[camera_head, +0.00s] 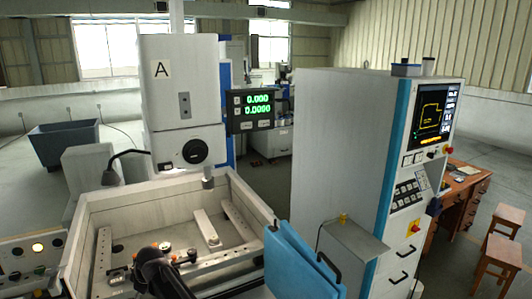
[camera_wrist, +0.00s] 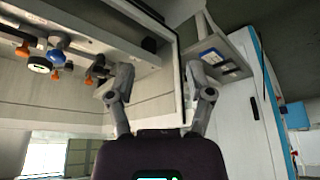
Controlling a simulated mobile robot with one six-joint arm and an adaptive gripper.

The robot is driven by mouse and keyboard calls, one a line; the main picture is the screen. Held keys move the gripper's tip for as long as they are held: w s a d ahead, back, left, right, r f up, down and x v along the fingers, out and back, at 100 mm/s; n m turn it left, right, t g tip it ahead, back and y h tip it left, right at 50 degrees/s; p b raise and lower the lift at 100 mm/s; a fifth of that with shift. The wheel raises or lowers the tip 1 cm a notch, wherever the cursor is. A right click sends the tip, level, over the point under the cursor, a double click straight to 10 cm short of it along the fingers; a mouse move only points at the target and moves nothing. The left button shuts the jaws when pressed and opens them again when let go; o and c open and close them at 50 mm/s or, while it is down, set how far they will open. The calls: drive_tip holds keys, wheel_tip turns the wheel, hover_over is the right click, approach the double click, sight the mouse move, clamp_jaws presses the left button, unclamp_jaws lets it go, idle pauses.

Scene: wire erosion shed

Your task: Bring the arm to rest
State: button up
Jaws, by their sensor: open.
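My gripper (camera_wrist: 158,85) shows in the wrist view with its two grey fingers spread apart. The gap between them is empty and neither finger holds anything. The wrist view looks upside down, with windows low at the left. In the head view, dark parts of my arm (camera_head: 165,275) show at the bottom, in front of the machine's open work tank (camera_head: 84,238). The fingertips cannot be made out there. I cannot tell whether the arm touches the tank.
A machine column marked A (camera_head: 182,85) stands behind the tank. A blue panel (camera_head: 298,255) is at the tank's right, by a tall control cabinet (camera_head: 335,135). A desk (camera_head: 466,190) and stools (camera_head: 503,235) stand at far right. Floor shows between column and cabinet.

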drive_tip(key=w+d+f+m+h+b, duration=0.1)
drive_tip(key=d+f+m+b, duration=0.25)
drive_tip(key=d, duration=1.25)
drive_tip(key=w+d+f+m+h+b, duration=0.1)
drive_tip(key=d+f+m+h+b, duration=0.2)
drive_tip(key=d, duration=1.2)
drive_tip(key=s+d+f+m+b, duration=0.1)
drive_tip(key=s+d+f+m, duration=0.1)
drive_tip(key=d, duration=0.6)
drive_tip(key=s+d+f+m+g+b, duration=0.1)
drive_tip(key=s+d+m, duration=0.2)
drive_tip(key=d, duration=0.5)
drive_tip(key=s+d+f+m+b, duration=0.2)
drive_tip(key=s+d, duration=0.3)
drive_tip(key=d, duration=0.3)
drive_tip(key=shift+d+f+m, duration=0.3)
drive_tip(key=shift+d+m, duration=0.05)
drive_tip(key=shift+m, duration=0.2)
